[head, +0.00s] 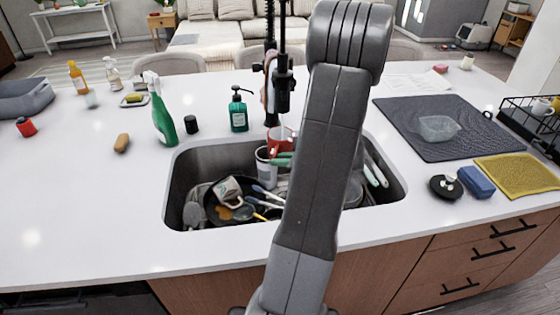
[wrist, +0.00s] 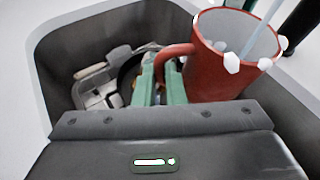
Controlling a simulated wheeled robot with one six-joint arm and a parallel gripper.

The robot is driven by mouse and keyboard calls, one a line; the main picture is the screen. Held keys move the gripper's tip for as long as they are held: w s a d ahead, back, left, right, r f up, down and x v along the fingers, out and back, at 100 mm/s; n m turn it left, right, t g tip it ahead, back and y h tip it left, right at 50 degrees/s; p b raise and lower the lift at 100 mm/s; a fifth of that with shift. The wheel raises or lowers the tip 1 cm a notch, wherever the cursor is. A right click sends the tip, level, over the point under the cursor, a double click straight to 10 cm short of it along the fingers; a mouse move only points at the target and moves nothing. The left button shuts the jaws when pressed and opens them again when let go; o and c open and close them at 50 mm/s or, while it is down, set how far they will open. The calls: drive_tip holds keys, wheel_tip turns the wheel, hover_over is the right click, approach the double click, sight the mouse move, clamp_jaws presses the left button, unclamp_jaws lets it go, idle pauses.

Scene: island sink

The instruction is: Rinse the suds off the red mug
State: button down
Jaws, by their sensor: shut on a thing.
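The red mug (head: 275,144) is held over the sink, below the black faucet (head: 284,90). It also shows in the wrist view (wrist: 222,80), roughly upright with its opening up. White suds lumps (wrist: 232,64) sit along its rim. A pale, thin water stream (wrist: 262,28) runs into the mug's opening. The mug's far side and bottom are hidden.
The sink (head: 180,168) holds a dark pan (head: 222,208), a white cup (head: 198,190), utensils and other dishes. A light cup (head: 263,165) stands close below the mug. A green spray bottle (head: 162,115) and a soap dispenser (head: 238,112) stand behind the sink.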

drive_tip(key=shift+d, duration=0.1)
idle(0.4)
drive_tip(key=shift+s+d, duration=0.1)
drive_tip(key=shift+d, duration=0.4)
drive_tip(key=s+a, duration=0.1)
drive_tip(key=s, duration=0.7)
drive_tip(key=shift+a+b, duration=0.2)
drive_tip(key=shift+b, duration=0.15)
idle(0.6)
idle(0.7)
drive_tip(key=s+r+p, duration=0.3)
drive_tip(key=s+r, duration=0.1)
drive_tip(key=s, duration=0.1)
drive_tip(key=shift+a, duration=0.4)
idle(0.6)
